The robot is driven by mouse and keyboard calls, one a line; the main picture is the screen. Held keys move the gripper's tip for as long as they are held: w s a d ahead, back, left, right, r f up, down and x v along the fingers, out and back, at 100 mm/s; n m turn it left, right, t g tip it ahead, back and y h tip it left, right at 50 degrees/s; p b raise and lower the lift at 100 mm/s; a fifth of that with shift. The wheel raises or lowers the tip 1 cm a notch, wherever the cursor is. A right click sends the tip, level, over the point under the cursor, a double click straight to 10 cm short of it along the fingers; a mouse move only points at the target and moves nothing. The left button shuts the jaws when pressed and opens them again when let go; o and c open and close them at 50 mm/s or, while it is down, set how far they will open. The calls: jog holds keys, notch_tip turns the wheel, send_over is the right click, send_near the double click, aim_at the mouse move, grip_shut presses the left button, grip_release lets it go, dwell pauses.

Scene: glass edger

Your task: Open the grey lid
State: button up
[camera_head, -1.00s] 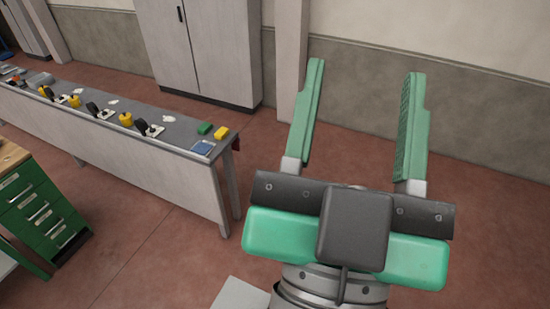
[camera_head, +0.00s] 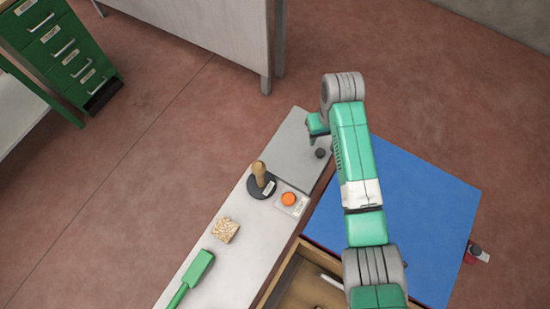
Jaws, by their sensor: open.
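The grey lid (camera_head: 287,150) is a flat panel at the far end of the narrow light bench. It lies flat and looks closed. A small dark knob (camera_head: 320,153) sits at its right edge. My gripper (camera_head: 311,141) is over the right part of the lid, just above and left of the knob in the picture. Its green jaws are open and seem empty. The hand and arm partly cover the area right of the lid, and the gap between jaws and lid cannot be judged.
On the bench (camera_head: 212,265) are a black-based wooden-handled tool (camera_head: 260,180), an orange button box (camera_head: 289,199), a speckled block (camera_head: 225,230) and a green tool (camera_head: 197,270). A blue surface (camera_head: 430,220) and an open wooden drawer (camera_head: 291,280) lie to the right.

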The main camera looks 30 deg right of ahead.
aim_at(320, 152)
jog(key=shift+s+f, duration=0.25)
jog(key=shift+f, duration=0.05)
notch_tip(320, 152, down, 8)
jog(key=shift+d+r+b, duration=0.1)
jog(key=shift+r+b, duration=0.1)
jog(key=shift+b, duration=0.7)
grip_shut()
jog(key=shift+r, duration=0.15)
